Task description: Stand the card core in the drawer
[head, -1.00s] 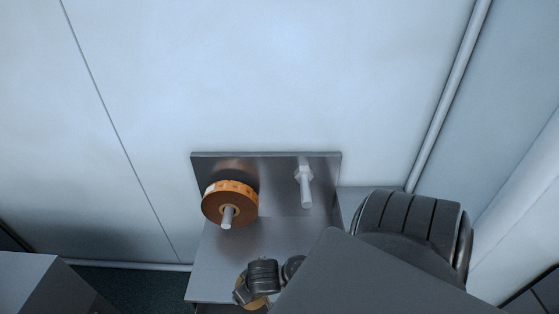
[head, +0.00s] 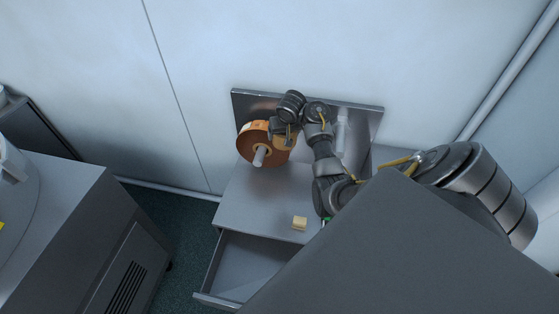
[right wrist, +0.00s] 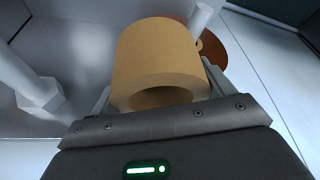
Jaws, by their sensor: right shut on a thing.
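The card core (right wrist: 155,55) is a tan, hollow tube that fills the middle of the right wrist view, its open end facing the camera. My right gripper (head: 285,137) is shut on it, with a grey finger on each side. In the head view the gripper is high over the cabinet, beside the orange reel (head: 255,144), and largely hides the core. The drawer (head: 247,262) stands open at the cabinet's front; the visible part of its floor looks empty, and its right part is hidden. My left gripper is not in view.
The orange reel sits on the left spindle (head: 259,157). The right spindle (head: 341,133) is bare, and its nut (right wrist: 40,95) shows in the right wrist view. A small tan block (head: 299,223) lies on the cabinet top (head: 250,200) near its front edge. A grey machine (head: 85,225) stands at left.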

